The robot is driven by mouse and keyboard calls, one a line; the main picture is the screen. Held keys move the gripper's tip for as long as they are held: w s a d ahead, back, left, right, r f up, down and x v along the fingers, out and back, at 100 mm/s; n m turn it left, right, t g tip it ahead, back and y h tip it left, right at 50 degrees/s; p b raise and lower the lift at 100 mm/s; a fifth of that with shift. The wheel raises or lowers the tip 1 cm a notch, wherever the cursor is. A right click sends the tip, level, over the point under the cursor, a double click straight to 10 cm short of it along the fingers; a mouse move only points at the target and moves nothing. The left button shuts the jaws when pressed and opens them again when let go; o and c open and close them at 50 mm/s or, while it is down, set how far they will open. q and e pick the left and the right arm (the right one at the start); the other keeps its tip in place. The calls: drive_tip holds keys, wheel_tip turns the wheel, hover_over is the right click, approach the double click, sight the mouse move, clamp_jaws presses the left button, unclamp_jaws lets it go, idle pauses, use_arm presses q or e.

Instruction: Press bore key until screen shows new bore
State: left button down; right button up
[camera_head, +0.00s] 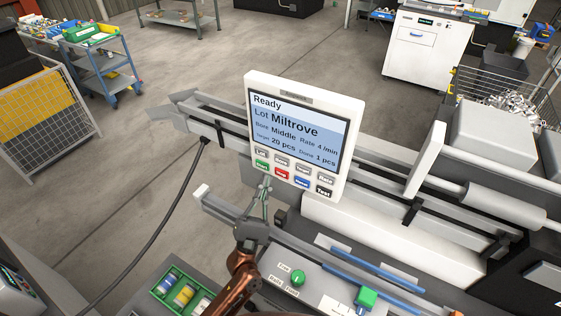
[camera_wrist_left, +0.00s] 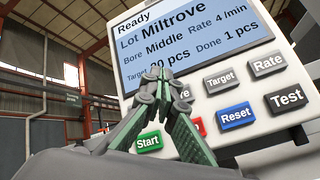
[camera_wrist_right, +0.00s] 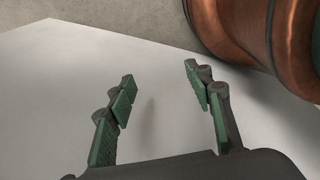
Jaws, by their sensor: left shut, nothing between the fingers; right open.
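The white control panel (camera_head: 352,130) carries a screen (camera_head: 300,127) reading Ready, Lot Miltrove, Bore Middle, Rate 4 /min, Target 20 pcs, Done 1 pcs. The bore key (camera_head: 281,162) is grey, second in the upper key row; in the left wrist view the bore key (camera_wrist_left: 185,92) is partly hidden behind my fingers. My left gripper (camera_head: 265,188) is shut and empty, tips at the panel's lower left. In the left wrist view its tips overlap the bore key's left side; contact cannot be told. My right gripper (camera_wrist_right: 160,85) is open and empty above a pale surface.
Other keys sit close around the bore key: Start (camera_wrist_left: 148,142), Target (camera_wrist_left: 220,80), Reset (camera_wrist_left: 236,116), Rate and Test. A black cable (camera_head: 160,225) hangs at left.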

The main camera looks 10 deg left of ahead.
sight(282, 161)
use_arm(q)
drive_tip(key=shift+y, duration=0.3)
drive_tip(key=w, duration=0.1)
drive_tip(key=w+d, duration=0.1)
drive_tip(key=w, duration=0.1)
drive_tip(key=w+d+b, duration=0.1)
drive_tip(key=w, duration=0.1)
use_arm(e)
drive_tip(key=shift+s+a+f, duration=0.25)
drive_tip(key=shift+s+f, duration=0.3)
drive_tip(key=shift+s, duration=0.1)
drive_tip(key=shift+d, duration=0.2)
drive_tip(key=shift+a+f, duration=0.1)
drive_tip(key=shift+a, duration=0.05)
use_arm(q)
drive_tip(key=shift+w+d, duration=0.15)
drive_tip(key=shift+w, duration=0.2)
use_arm(e)
drive_tip(key=shift+a+f, duration=0.15)
